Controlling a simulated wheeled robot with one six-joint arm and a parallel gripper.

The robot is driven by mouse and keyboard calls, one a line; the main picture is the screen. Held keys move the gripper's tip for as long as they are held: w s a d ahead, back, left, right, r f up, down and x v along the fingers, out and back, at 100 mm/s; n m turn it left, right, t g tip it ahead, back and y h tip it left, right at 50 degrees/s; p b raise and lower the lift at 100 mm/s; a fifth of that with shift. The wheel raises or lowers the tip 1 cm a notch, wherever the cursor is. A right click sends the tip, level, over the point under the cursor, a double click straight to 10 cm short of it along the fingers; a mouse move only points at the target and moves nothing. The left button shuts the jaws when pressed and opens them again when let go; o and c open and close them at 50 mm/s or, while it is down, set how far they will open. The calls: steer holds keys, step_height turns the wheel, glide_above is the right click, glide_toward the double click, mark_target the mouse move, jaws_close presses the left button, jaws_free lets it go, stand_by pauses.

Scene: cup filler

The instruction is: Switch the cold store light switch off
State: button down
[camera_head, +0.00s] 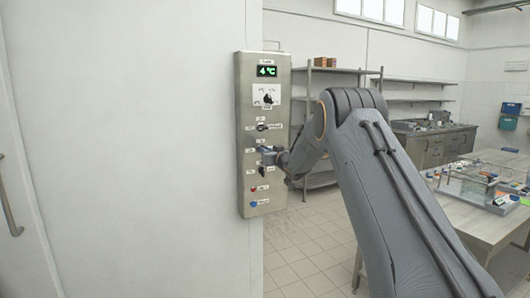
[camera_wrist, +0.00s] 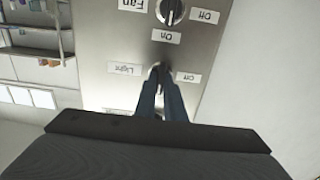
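The light switch (camera_wrist: 158,70) is a round knob on the metal control panel (camera_head: 243,105), with a "Light" label (camera_wrist: 125,68) on one side and an "Off" label (camera_wrist: 188,77) on the other in the upside-down wrist view. An "On" label (camera_wrist: 166,36) also shows near it. My gripper (camera_wrist: 161,82) is at the knob, its two fingers close together with the dark handle between their tips. In the head view my gripper (camera_head: 270,154) reaches the panel from the right. The fingers partly hide the handle, so its exact setting is hard to tell.
The fan switch (camera_wrist: 170,11) is close by on the panel. The panel also has a 4 °C display (camera_head: 267,71), a thermostat knob (camera_head: 267,97), a red button (camera_head: 253,189) and a blue button (camera_head: 253,204). A worktable (camera_head: 470,222) stands to the right.

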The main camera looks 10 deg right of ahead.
steer(key=shift+n+b, duration=0.4)
steer(key=shift+b, duration=0.25)
steer(key=n+b, duration=0.5)
steer(key=b, duration=0.1)
steer(key=n+b, duration=0.6)
steer(key=b, duration=0.1)
steer(key=n+b, duration=0.5)
steer(key=b, duration=0.2)
steer(key=shift+a+f+n, duration=0.2)
steer(key=shift+f+n, duration=0.1)
steer(key=shift+n, duration=0.1)
steer(key=shift+n+b, duration=0.3)
steer(key=shift+b, duration=0.15)
steer(key=c, duration=1.8)
jaws_free()
steer(key=shift+c, duration=0.2)
steer(key=shift+s, duration=0.15)
